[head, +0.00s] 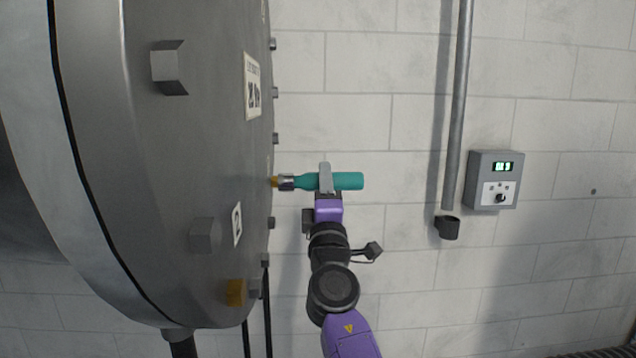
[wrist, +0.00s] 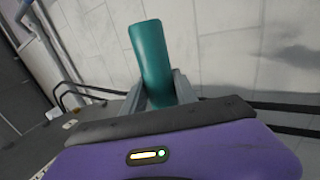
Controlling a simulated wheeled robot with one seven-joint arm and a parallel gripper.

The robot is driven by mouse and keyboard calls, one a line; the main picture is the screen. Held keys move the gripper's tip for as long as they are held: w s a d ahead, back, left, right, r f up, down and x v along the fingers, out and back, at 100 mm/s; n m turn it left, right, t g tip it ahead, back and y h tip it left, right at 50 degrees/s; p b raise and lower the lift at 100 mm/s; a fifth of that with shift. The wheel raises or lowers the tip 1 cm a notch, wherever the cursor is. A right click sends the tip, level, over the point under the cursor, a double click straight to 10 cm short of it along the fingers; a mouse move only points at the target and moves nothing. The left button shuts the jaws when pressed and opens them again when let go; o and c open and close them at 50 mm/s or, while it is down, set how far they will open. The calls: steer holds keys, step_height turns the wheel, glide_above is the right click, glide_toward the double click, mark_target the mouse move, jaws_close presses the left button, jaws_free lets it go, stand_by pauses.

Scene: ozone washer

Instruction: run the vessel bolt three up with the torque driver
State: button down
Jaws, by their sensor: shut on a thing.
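The torque driver (head: 346,181) has a teal body and a metal nose, and lies level in the head view. My gripper (head: 326,178) is shut on its body. Its nose (head: 287,182) points left and meets a small brass-coloured bolt (head: 275,181) at the vessel's edge; I cannot tell whether it is fully seated. In the wrist view the teal body (wrist: 152,60) stands up between my fingers (wrist: 160,90), and the nose is hidden. The grey round vessel (head: 180,130) fills the left of the head view. A label reading 2 (head: 237,224) is on it; no label 3 is readable.
Several grey bolts line the vessel's rim, and another brass-coloured bolt (head: 235,292) sits low on it. A control box (head: 492,180) with a lit display is on the block wall at right, beside a vertical pipe (head: 457,100) and a dark cup (head: 447,228). Space right of my gripper is clear.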

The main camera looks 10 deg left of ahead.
mark_target(346, 187)
steer(key=shift+w+d+r, duration=0.1)
steer(key=shift+w+d, duration=0.2)
steer(key=shift+d, duration=0.7)
steer(key=shift+w+d, duration=0.25)
steer(key=shift+d, duration=0.75)
